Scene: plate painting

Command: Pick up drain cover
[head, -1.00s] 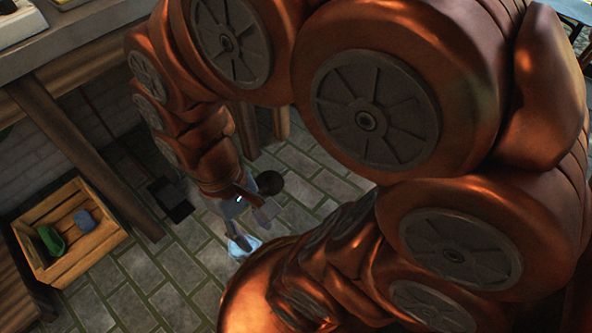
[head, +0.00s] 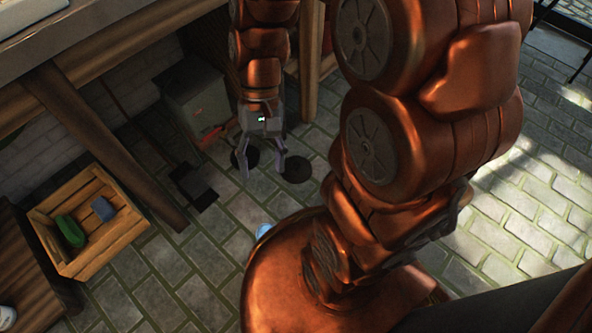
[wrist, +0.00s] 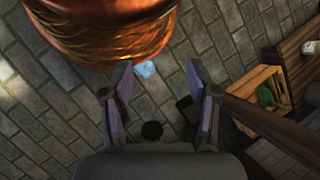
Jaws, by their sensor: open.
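Two dark round discs lie on the stone floor by my gripper in the head view. One dark disc (head: 297,169) is just right of the fingers. The other dark disc (head: 252,157) is partly hidden behind them. I cannot tell which is the drain cover and which may be an opening. My gripper (head: 262,176) points down, open and empty, above the floor. In the wrist view one dark disc (wrist: 152,131) shows between the open fingers (wrist: 160,75), close to the palm edge.
A wooden crate (head: 118,240) holding a green item and a blue item stands at left. A grey box (head: 195,97) stands behind my gripper near table legs. A small pale-blue thing (head: 263,231) lies on the floor, partly hidden by my base. Floor at right is clear.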

